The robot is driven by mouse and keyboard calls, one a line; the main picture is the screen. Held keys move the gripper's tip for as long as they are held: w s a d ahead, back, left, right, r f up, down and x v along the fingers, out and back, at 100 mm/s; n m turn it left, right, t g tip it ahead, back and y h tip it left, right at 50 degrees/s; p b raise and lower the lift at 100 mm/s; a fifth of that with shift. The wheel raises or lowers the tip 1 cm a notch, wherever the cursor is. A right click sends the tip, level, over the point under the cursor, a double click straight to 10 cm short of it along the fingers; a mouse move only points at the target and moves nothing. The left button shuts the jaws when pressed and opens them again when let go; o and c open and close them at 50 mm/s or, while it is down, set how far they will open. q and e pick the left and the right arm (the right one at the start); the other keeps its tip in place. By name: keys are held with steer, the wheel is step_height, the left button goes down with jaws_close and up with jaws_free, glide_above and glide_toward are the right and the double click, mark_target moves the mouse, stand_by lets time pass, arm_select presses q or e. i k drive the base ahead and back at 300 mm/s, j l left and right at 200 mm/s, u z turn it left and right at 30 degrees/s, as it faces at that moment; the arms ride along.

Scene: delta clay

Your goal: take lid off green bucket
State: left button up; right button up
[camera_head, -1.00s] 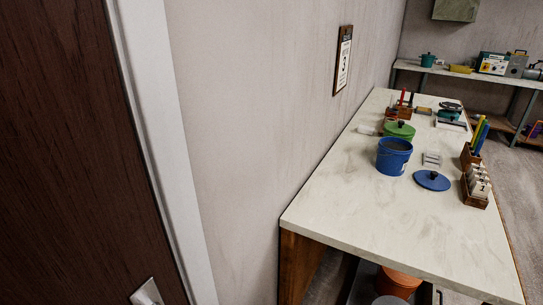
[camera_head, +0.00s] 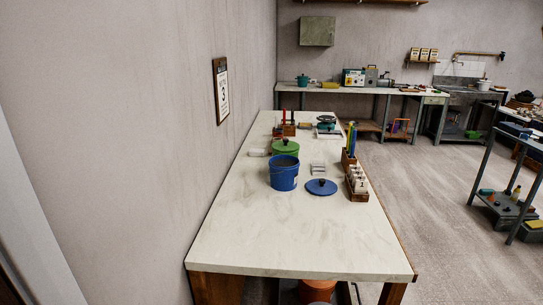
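The green bucket's lid (camera_head: 286,146) shows as a green disc with a dark knob, on the long pale table behind the blue bucket. The bucket under it is mostly hidden by the blue bucket. The blue bucket (camera_head: 284,175) stands open in front of it. A blue lid (camera_head: 321,187) with a dark knob lies flat on the table to its right. Neither of my grippers is in view.
The long table (camera_head: 270,235) runs along the left wall, its front half bare. A wooden rack of small jars (camera_head: 357,183) stands at its right edge. Open floor (camera_head: 445,225) lies to the right, with a grey shelf cart (camera_head: 508,205) beyond.

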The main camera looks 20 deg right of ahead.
mark_target(286, 145)
steer(key=k, duration=0.55)
steer(key=k+z, duration=0.1)
steer(key=z, duration=1.15)
steer(key=i+l+z, duration=0.1)
steer(key=z, duration=1.6)
steer(key=i+j, duration=0.15)
steer(key=i, duration=0.4)
steer(key=i+j, duration=0.15)
steer(key=i, duration=0.4)
steer(key=i+j, duration=0.2)
steer(key=i, duration=0.35)
steer(key=i+j+u, duration=0.2)
steer(key=i+u, duration=0.8)
steer(key=i+l+u, duration=0.2)
steer(key=i+u, duration=0.6)
steer(key=i, duration=0.4)
steer(key=i+l+u, duration=0.15)
steer(key=i+u, duration=0.2)
steer(key=i, duration=0.4)
steer(key=i+j+u, duration=0.1)
steer(key=i+u, duration=0.7)
steer(key=i+l+u, duration=0.25)
steer(key=i+u, duration=0.15)
